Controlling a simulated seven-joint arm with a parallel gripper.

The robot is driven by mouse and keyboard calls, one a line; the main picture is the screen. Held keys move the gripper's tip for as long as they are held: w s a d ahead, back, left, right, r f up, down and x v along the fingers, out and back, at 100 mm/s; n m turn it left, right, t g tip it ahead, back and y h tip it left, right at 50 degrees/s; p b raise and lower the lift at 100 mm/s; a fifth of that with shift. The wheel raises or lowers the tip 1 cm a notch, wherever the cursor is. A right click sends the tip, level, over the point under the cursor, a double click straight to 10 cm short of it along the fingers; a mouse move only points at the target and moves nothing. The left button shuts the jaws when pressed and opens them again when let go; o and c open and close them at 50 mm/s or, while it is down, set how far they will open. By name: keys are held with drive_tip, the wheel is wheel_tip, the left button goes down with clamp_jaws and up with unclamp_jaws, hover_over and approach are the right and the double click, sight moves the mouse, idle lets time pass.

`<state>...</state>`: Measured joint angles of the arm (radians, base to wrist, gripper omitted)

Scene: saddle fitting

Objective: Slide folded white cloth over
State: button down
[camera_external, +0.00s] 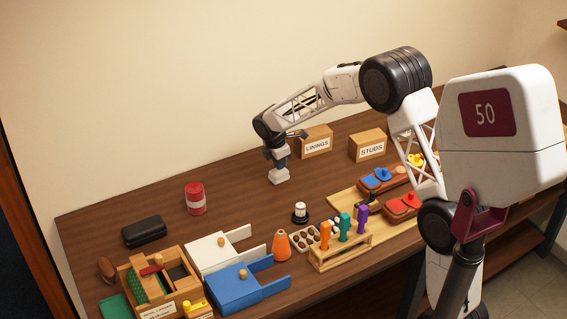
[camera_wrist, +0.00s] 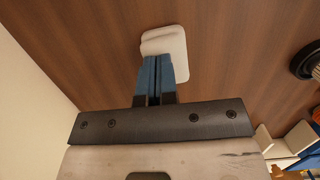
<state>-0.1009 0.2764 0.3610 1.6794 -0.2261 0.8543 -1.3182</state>
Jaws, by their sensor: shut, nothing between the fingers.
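The folded white cloth (camera_external: 279,178) lies on the brown table near its back edge, directly below my gripper (camera_external: 278,165). In the wrist view the cloth (camera_wrist: 165,50) is a small white rounded pad with a fold at its upper left. My gripper (camera_wrist: 157,62) shows there with its blue fingers together and nothing between them. The fingertips overlap the near part of the cloth in that view and hide some of it. They look at or just above its surface; I cannot tell whether they touch.
Boxes marked LININGS (camera_external: 317,143) and STUDS (camera_external: 368,146) stand behind and to the right. A red can (camera_external: 195,198) stands to the left. A black-and-white spool (camera_external: 300,212), an orange cone (camera_external: 282,246) and a tool rack (camera_external: 340,253) stand nearer the front.

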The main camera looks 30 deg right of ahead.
drive_tip(key=shift+s+f, duration=0.1)
drive_tip(key=shift+f, duration=0.65)
drive_tip(key=shift+a+f, duration=0.1)
drive_tip(key=shift+a, duration=0.15)
drive_tip(key=a, duration=2)
drive_tip(key=shift+s+f, duration=0.25)
drive_tip(key=shift+r, duration=0.15)
drive_tip(key=shift+w+r, duration=0.2)
drive_tip(key=shift+r, duration=0.65)
drive_tip(key=shift+r, duration=0.2)
